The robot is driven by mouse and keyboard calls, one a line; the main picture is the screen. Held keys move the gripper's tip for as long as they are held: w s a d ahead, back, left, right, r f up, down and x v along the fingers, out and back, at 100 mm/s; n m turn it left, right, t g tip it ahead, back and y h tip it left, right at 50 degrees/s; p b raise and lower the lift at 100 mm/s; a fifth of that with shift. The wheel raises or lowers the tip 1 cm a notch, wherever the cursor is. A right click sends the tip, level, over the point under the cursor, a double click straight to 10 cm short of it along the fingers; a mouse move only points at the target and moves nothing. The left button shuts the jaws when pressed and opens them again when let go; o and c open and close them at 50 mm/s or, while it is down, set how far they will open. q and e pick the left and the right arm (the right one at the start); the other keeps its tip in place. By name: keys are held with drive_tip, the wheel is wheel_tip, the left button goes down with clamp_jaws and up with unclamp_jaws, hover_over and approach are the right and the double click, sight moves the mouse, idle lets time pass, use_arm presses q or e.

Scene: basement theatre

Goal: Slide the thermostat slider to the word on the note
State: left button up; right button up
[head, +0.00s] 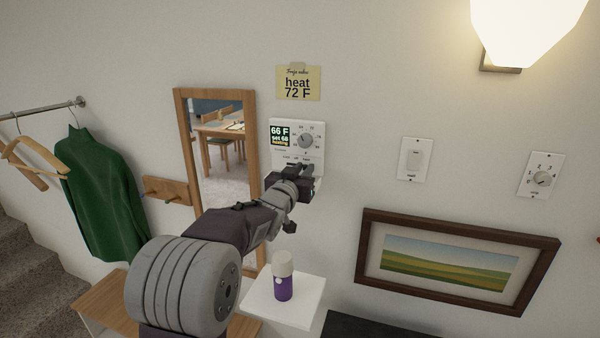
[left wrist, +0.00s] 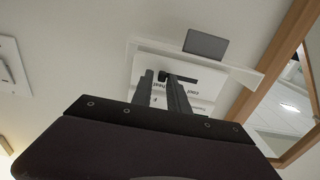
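The thermostat (head: 313,128) is a white wall box with a round dial (head: 306,140) and a green display reading 66 F, set 68, with a small yellow word below. A row of small words runs along its lower part; the slider there is hidden by my gripper in the head view. The yellow note (head: 298,84) above reads "heat 72 F". My left gripper (head: 294,178) is at the thermostat's lower edge. In the left wrist view its two fingers (left wrist: 163,84) are apart, against the upside-down thermostat face (left wrist: 205,87), beside a small dark piece. Contact is unclear. My right gripper is not in view.
A mirror (head: 180,130) hangs to the left, beside a green garment (head: 100,200). A white shelf (head: 310,312) below holds a purple bottle (head: 282,285). A switch (head: 415,159), a second dial (head: 541,178) and a framed picture (head: 370,250) are to the right.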

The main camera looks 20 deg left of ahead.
use_arm(q)
drive_tip(key=shift+o, duration=0.4)
drive_tip(key=shift+d, duration=0.2)
drive_tip(key=shift+s+a+f, duration=0.1)
drive_tip(key=shift+s, duration=0.15)
drive_tip(key=s+b, duration=0.3)
drive_tip(key=s, duration=0.5)
drive_tip(key=shift+s+d, duration=0.3)
drive_tip(key=shift+d, duration=0.05)
drive_tip(key=shift+w, duration=0.1)
